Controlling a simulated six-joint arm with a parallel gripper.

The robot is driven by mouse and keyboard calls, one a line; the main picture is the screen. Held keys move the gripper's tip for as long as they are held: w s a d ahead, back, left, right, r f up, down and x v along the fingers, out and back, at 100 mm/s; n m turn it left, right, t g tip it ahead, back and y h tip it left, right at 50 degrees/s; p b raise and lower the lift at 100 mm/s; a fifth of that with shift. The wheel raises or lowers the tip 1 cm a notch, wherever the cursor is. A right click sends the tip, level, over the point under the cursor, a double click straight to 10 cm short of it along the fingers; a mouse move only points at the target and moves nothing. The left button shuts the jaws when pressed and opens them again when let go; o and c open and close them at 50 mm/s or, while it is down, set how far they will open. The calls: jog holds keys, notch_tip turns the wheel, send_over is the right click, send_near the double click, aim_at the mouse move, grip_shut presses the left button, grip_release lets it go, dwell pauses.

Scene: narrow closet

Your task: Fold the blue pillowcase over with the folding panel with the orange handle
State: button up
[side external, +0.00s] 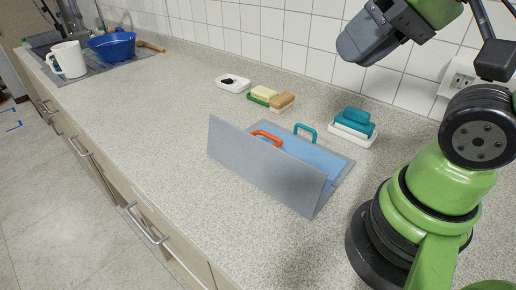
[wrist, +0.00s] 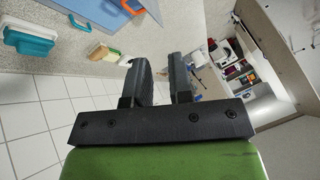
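The folding board lies on the counter. Its near grey panel (side external: 262,170) stands raised, leaning steeply. The orange handle (side external: 266,136) shows at this panel's upper edge. The blue pillowcase (side external: 308,158) lies behind the panel, partly hidden by it. A teal handle (side external: 306,130) stands at the board's far side. In the wrist view, the board's corner with blue cloth (wrist: 98,12) and the teal handle (wrist: 77,24) are at the upper left. My gripper (side external: 371,32) is high at the upper right, well away from the board. Its fingers (wrist: 160,66) are apart and empty.
Behind the board are a white tray with teal sponges (side external: 354,124), soap bars (side external: 270,97) and a white dish (side external: 232,83). A white mug (side external: 69,59) and blue bowl (side external: 112,45) stand at the far left. The tiled wall is close behind. The counter left of the board is clear.

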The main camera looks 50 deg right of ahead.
jog(key=shift+o, duration=1.1)
jog(key=shift+w+f+m+g, duration=0.15)
jog(key=shift+f+m+g, duration=0.1)
jog(key=shift+m+g, duration=0.2)
jog(key=w+d+f+m+g+y, duration=0.3)
jog(key=w+f+m+y, duration=0.25)
jog(key=m, duration=0.75)
jog(key=w+d+f+m+g+y, duration=0.2)
jog(key=w+f+m+y, duration=0.4)
jog(key=m, duration=0.7)
jog(key=w+d+f+m+t+y, duration=0.1)
jog(key=d+f+m+t+y, duration=0.4)
jog(key=m, duration=0.5)
jog(key=h, duration=0.1)
send_near(262, 159)
jog(key=w+r, duration=0.2)
jog(key=shift+w+d+r+t, duration=0.1)
jog(key=shift+d+r+t, duration=0.25)
jog(key=shift+r, duration=0.05)
jog(key=x, duration=0.3)
jog(key=shift+w+a+f, duration=0.15)
jog(key=shift+a+f, duration=0.05)
jog(key=shift+a, duration=0.1)
jog(key=shift+w+a, duration=0.25)
jog(key=shift+a, duration=0.35)
